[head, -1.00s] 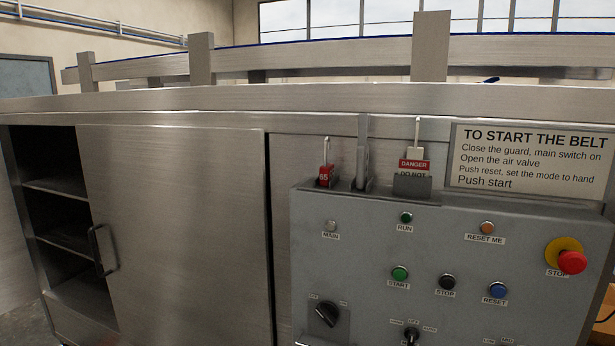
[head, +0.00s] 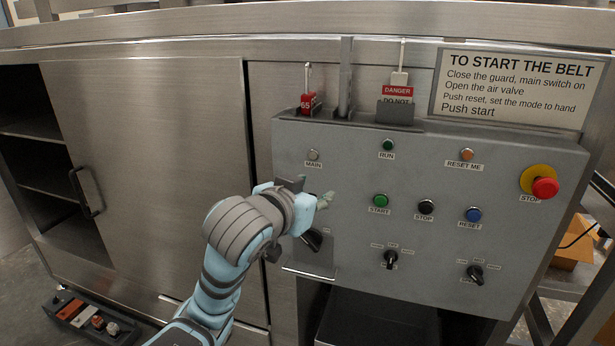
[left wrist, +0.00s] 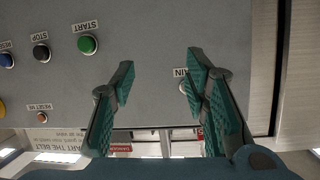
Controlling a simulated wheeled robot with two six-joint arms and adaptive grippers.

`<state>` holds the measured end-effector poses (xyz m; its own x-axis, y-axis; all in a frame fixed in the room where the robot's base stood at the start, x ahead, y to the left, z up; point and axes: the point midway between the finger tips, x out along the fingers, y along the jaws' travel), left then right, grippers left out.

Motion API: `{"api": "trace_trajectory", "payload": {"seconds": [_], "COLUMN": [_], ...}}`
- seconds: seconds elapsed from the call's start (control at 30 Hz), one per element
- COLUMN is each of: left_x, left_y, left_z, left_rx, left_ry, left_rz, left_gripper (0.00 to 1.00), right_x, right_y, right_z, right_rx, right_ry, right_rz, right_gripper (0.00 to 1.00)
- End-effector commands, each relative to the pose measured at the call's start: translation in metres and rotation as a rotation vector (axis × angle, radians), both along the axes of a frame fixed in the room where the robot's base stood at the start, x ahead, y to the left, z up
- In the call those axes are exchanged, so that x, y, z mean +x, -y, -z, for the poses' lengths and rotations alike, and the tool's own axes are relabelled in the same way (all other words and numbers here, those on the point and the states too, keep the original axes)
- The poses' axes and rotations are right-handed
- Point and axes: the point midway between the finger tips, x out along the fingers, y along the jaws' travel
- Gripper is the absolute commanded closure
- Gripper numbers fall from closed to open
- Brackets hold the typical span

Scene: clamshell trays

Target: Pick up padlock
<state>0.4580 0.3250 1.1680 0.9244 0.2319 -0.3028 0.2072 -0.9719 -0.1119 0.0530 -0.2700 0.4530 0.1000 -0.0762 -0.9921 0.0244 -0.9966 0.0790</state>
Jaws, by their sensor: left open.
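A small red padlock marked 65 (head: 308,103) sits at the top left edge of the grey control panel (head: 330,150), with a thin metal shackle or hook rising above it. In the left wrist view, which looks upside down, a bit of red at the panel edge (left wrist: 200,134) may be it, partly hidden by a finger. My left gripper (head: 318,196) is open and empty in front of the panel, below the padlock and near the MAIN lamp (head: 313,155). Its two green fingers (left wrist: 158,78) are spread apart. My right gripper does not show.
A red DANGER tag (head: 397,92) sits in a grey holder right of the padlock, with an upright metal bar (head: 345,80) between them. Buttons, rotary switches and a red STOP knob (head: 544,187) stick out of the panel. A cabinet door handle (head: 84,192) is at left.

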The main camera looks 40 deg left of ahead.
Motion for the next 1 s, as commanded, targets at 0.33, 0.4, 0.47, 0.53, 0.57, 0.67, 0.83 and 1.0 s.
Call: {"api": "trace_trajectory", "payload": {"seconds": [0.33,0.4,0.47,0.53,0.57,0.67,0.83,1.0], "left_x": [-0.033,-0.023,-0.013,-0.003,0.001,0.025,0.047,0.076], "left_y": [-0.040,-0.043,-0.046,-0.050,-0.051,-0.058,-0.067,-0.080], "left_z": [-0.160,-0.162,-0.164,-0.165,-0.165,-0.156,-0.153,-0.145], "left_rx": [-0.025,-0.023,-0.025,-0.024,-0.023,-0.030,-0.026,-0.026], "left_ry": [0.321,0.315,0.314,0.314,0.314,0.324,0.325,0.323], "left_rz": [-0.114,-0.112,-0.113,-0.113,-0.110,-0.108,-0.108,-0.108], "left_gripper": [0.58,0.58,0.58,0.58,0.58,0.58,0.58,0.58], "right_x": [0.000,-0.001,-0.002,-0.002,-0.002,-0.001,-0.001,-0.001], "right_y": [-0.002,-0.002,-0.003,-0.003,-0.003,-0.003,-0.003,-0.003], "right_z": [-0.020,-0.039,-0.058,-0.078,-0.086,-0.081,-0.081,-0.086], "right_rx": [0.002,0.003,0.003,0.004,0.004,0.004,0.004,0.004], "right_ry": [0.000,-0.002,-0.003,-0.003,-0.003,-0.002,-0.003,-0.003], "right_rz": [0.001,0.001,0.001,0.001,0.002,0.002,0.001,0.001], "right_gripper": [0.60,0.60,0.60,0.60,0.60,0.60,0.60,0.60]}}
